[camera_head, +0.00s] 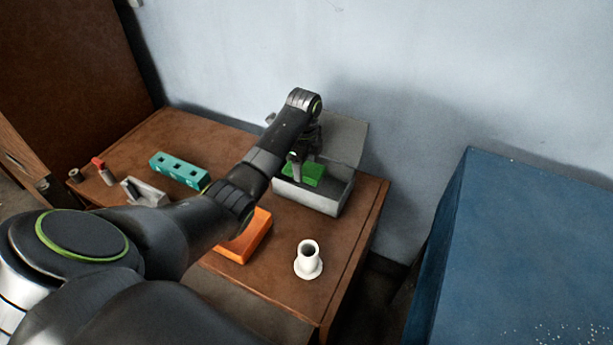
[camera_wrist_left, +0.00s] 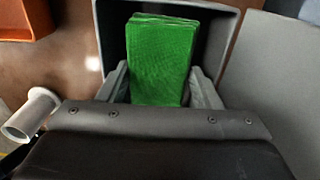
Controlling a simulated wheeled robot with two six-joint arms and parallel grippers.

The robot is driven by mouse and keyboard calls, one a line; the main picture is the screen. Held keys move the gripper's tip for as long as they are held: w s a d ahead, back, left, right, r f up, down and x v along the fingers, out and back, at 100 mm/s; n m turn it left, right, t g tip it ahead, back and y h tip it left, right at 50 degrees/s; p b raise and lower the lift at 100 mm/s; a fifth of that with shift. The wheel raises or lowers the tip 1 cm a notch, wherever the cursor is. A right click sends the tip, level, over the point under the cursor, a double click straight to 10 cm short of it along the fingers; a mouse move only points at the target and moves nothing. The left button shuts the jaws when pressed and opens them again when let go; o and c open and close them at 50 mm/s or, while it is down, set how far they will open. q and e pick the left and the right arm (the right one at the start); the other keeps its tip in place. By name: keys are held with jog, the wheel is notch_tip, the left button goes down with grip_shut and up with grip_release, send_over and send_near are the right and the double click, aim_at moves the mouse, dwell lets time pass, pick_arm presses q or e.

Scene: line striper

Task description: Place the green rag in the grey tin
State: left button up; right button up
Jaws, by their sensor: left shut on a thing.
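The green rag (camera_head: 303,173) is a folded green block at the mouth of the grey tin (camera_head: 310,197). The tin stands at the back right of the brown table with its lid raised against the wall side. My left gripper (camera_head: 305,163) is over the tin and shut on the rag. In the left wrist view the rag (camera_wrist_left: 162,62) sits between both fingers, with the tin's rim (camera_wrist_left: 232,45) around it. I cannot tell whether the rag touches the tin's floor. My right gripper is not in view.
An orange tray (camera_head: 247,240) and a white flanged tube (camera_head: 308,260) stand in front of the tin. A teal block with holes (camera_head: 179,170), a grey holder (camera_head: 146,193) and small cylinders are at the left. A blue box (camera_head: 530,250) stands right of the table.

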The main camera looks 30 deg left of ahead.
aim_at(305, 185)
pick_arm(q)
jog(key=shift+f, duration=2.5)
jog(key=shift+f, duration=0.1)
jog(key=o, duration=1)
jog(key=shift+c, duration=0.2)
notch_tip(305, 185, up, 12)
jog(key=shift+r, duration=0.15)
